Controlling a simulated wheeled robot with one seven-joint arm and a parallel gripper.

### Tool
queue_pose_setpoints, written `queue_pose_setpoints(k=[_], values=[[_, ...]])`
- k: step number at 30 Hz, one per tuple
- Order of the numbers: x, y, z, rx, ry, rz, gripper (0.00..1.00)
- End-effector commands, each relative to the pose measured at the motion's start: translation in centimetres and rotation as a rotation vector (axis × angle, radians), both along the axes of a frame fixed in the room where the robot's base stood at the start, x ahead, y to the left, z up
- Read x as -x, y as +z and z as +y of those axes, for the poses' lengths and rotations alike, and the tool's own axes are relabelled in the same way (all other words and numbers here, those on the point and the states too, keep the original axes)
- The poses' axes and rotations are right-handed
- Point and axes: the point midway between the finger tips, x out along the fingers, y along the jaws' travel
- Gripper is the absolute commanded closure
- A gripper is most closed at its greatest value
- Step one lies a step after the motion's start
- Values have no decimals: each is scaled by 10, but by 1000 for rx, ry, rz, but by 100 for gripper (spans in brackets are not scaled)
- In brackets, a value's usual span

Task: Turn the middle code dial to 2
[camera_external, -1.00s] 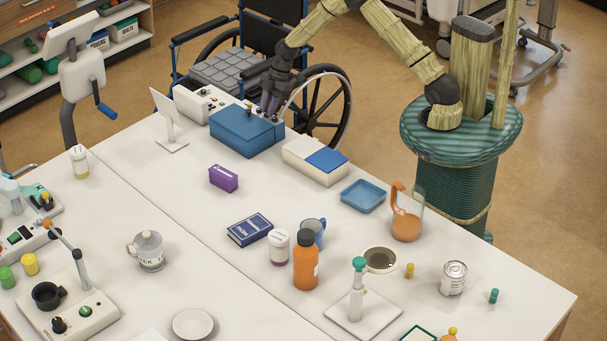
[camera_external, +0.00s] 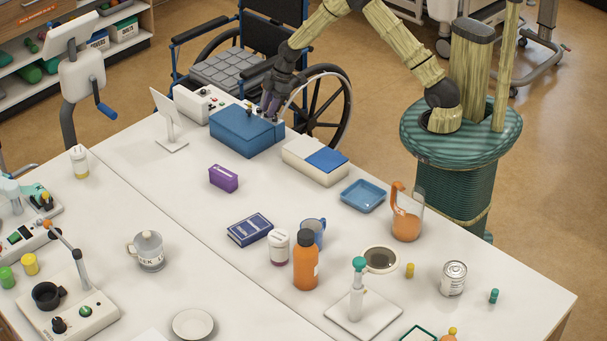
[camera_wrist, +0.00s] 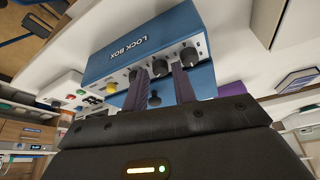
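The blue lock box (camera_external: 246,130) stands at the far edge of the table. In the wrist view the lock box (camera_wrist: 150,40) shows its lettering and a front face with a row of dark dials. The middle dial (camera_wrist: 158,68) lies between the tips of my purple fingers. The dial's number is unreadable.
A white box with a blue lid (camera_external: 316,161) stands close to the right of the lock box. A white control panel (camera_external: 200,103) is behind its left side. A wheelchair (camera_external: 255,65) stands beyond the table edge. The table between lock box and purple box (camera_external: 223,178) is clear.

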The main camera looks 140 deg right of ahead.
Motion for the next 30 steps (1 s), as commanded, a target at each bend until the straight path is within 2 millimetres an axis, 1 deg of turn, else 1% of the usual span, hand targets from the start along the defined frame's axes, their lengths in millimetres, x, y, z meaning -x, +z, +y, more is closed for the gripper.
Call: queue_pose_setpoints(k=[7, 11, 14, 17, 30], values=[[1, 0, 1, -2, 1, 0, 73], [4, 9, 1, 0, 0, 0, 73], [9, 21, 2, 1, 0, 0, 73], [16, 39, 4, 2, 0, 0, 73], [49, 120, 13, 4, -2, 0, 73]])
